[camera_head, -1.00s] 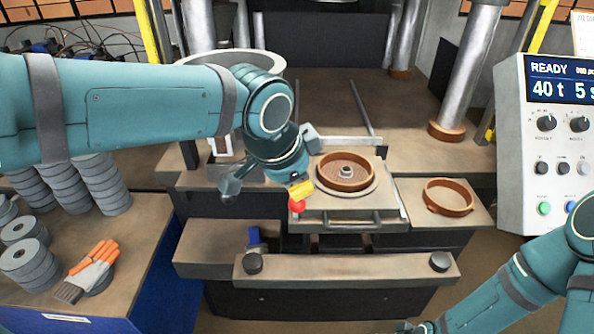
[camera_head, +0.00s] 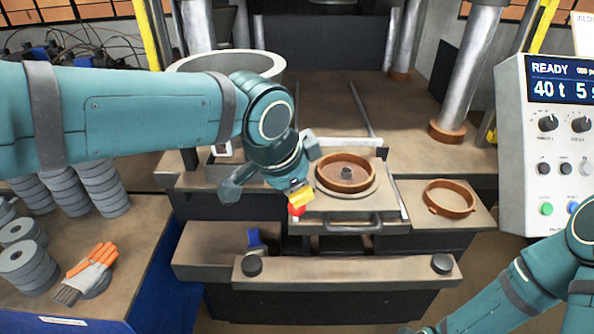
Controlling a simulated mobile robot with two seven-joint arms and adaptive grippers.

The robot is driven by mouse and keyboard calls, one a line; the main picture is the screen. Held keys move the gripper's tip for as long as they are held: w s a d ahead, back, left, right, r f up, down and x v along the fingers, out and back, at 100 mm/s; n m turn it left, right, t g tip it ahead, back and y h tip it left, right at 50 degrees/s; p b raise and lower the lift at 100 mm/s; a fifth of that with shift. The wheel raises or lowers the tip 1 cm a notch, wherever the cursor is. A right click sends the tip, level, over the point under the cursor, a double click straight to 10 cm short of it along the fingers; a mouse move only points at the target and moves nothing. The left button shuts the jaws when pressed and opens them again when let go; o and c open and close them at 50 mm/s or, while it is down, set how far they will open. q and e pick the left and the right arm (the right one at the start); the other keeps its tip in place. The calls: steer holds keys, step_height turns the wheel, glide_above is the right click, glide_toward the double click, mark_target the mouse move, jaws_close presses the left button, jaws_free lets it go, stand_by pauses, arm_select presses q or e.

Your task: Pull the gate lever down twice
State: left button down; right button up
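My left arm reaches in from the left, and its gripper (camera_head: 292,190) points down at the front left of the press's sliding tray. A small red knob (camera_head: 296,211), which looks like the gate lever's end, sits right below the gripper's tip. A yellow piece (camera_head: 300,198) lies between the gripper and the knob; I cannot tell which of them it belongs to. The wrist hides the fingers and the rest of the lever, so I cannot tell whether the fingers grip it. My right arm (camera_head: 520,285) is at the lower right, its gripper below the picture's edge.
A brown ring mould (camera_head: 346,172) sits on the tray, whose front has a handle (camera_head: 353,224). Another brown ring (camera_head: 449,198) lies to the right. A control panel (camera_head: 545,150) reads READY. Grey discs (camera_head: 27,262) and a glove (camera_head: 88,272) lie on the left bench.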

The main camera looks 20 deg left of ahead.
arm_select(q)
steer(key=shift+f, duration=0.2)
steer(key=shift+r, duration=0.1)
stand_by(0.5)
steer(key=shift+w+a+r+p, duration=0.1)
steer(key=shift+w+r+p, duration=0.1)
steer(key=shift+r+p, duration=0.6)
steer(key=shift+w+a+r+p, duration=0.1)
steer(key=shift+w+r+p, duration=0.15)
steer(key=shift+r+p, duration=0.55)
steer(key=shift+w+r+p, duration=0.2)
steer(key=shift+r+p, duration=0.4)
steer(key=shift+r, duration=0.4)
steer(key=shift+w+a+r+p, duration=0.1)
steer(key=shift+w+r+p, duration=0.1)
steer(key=shift+r+p, duration=0.4)
steer(key=shift+w+r+p, duration=0.15)
steer(key=shift+r+p, duration=0.25)
steer(key=shift+r, duration=0.25)
steer(key=shift+r, duration=0.1)
steer(key=r+p, duration=0.2)
steer(key=w+r+p, duration=0.1)
steer(key=r+p, duration=0.1)
steer(key=shift+w+a+r, duration=0.1)
steer(key=shift+a+r, duration=0.1)
steer(key=shift+r, duration=0.1)
